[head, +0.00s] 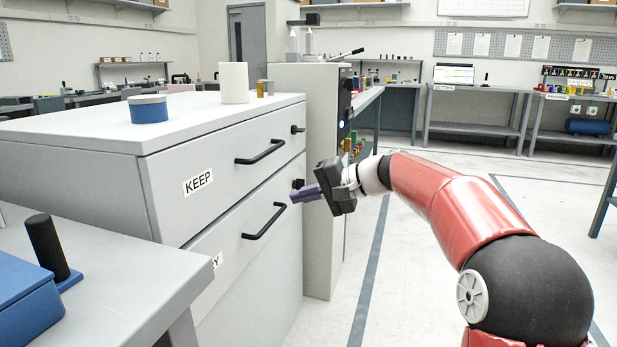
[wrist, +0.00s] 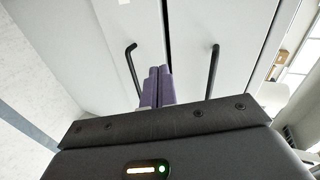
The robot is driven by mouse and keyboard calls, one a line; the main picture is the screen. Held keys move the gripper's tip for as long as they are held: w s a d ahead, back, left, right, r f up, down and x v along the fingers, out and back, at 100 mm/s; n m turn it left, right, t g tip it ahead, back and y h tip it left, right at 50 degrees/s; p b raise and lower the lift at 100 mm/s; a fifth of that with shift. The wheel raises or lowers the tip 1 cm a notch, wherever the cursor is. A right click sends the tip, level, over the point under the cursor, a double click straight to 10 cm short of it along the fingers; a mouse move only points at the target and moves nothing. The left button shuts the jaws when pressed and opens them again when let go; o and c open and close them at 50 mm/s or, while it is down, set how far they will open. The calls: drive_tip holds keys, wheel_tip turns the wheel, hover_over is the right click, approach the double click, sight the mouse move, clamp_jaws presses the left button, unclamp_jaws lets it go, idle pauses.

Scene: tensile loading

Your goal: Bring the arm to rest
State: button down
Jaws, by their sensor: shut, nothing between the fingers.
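My red and black arm reaches in from the right in the head view. My gripper (head: 296,197) is in front of the grey drawer cabinet, close to the lower drawer's black handle (head: 264,220). Its purple fingers are together with nothing between them, and they also show in the wrist view (wrist: 158,75). In the wrist view the two black handles, left (wrist: 133,72) and right (wrist: 212,72), stand on either side of the fingers. I cannot tell whether the gripper touches the cabinet. Both drawers look shut.
A blue round container (head: 148,110) and a white cylinder (head: 233,83) stand on the cabinet top. A grey bench (head: 110,275) is at the front left. Open floor (head: 420,285) lies right of the cabinet.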

drive_tip(key=s+d+f+n+h, duration=0.1)
drive_tip(key=s+d+f+h, duration=0.3)
drive_tip(key=s, duration=0.7)
drive_tip(key=s+d+f+h, duration=0.4)
drive_tip(key=s+d+f, duration=0.2)
drive_tip(key=s, duration=0.6)
drive_tip(key=s+d+f+n+t+h, duration=0.1)
drive_tip(key=s+d+f+h, duration=0.3)
drive_tip(key=s+d, duration=0.3)
drive_tip(key=s+f, duration=0.1)
drive_tip(key=s, duration=0.4)
drive_tip(key=shift+s+f+n+h, duration=0.15)
drive_tip(key=shift+f+n+h, duration=0.15)
